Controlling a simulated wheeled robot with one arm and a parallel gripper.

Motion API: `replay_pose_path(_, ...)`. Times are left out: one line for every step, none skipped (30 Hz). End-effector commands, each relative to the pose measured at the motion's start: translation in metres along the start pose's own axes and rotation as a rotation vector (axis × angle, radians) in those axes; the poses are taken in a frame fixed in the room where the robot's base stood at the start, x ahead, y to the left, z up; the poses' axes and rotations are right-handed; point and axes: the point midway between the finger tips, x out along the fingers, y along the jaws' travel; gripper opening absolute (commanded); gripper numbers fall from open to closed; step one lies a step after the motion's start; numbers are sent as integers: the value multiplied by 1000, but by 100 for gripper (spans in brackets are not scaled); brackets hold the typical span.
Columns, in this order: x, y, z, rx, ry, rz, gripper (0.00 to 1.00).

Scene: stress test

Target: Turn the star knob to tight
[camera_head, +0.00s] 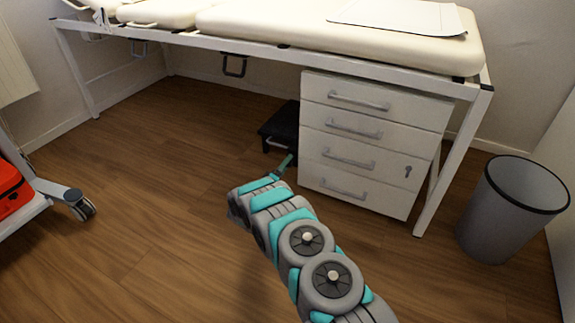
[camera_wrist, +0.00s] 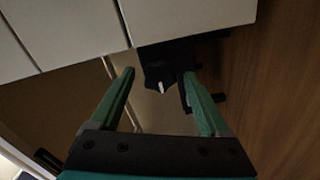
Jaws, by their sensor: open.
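In the wrist view a small dark knob (camera_wrist: 159,82) with lobed edges and a pale mark shows between and just beyond my fingertips. It sits against a dark body; its exact shape is hard to read in the shadow. My gripper (camera_wrist: 160,75) is open, with a green finger on each side of the knob and nothing held. I cannot tell whether either finger touches it. In the head view my gripper (camera_head: 286,163) is low, in front of the black step-like box (camera_head: 281,127) beside the drawer unit. The knob cannot be made out there.
The white drawer unit (camera_head: 362,185) stands right of my gripper, under the padded couch (camera_head: 270,24). A grey bin (camera_head: 490,235) is at the right. A wheeled stand (camera_head: 30,205) with a red case (camera_head: 10,188) is at the left. Wooden floor (camera_head: 150,220) is clear between.

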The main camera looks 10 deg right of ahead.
Motion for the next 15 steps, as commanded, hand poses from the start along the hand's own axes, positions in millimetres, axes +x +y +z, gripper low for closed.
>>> replay_pose_path(6,-1,1,2,-1,-1,80)
replay_pose_path(9,-2,1,1,-2,-2,80)
replay_pose_path(13,-2,2,0,-2,-3,80)
replay_pose_path(15,-2,1,0,-2,-3,80)
replay_pose_path(16,-2,1,0,-1,-3,80)
replay_pose_path(18,-1,1,0,-1,-3,80)
replay_pose_path(19,-1,1,0,-1,-3,80)
replay_pose_path(20,-1,0,0,0,-3,80)
replay_pose_path(20,-1,0,0,0,-3,80)
replay_pose_path(21,-1,0,0,0,-3,80)
replay_pose_path(21,-1,0,0,0,-3,80)
replay_pose_path(21,-1,0,0,0,-3,80)
replay_pose_path(20,-1,0,-1,0,-3,80)
replay_pose_path(20,-1,0,-1,0,-3,80)
replay_pose_path(20,-1,0,-1,0,-3,80)
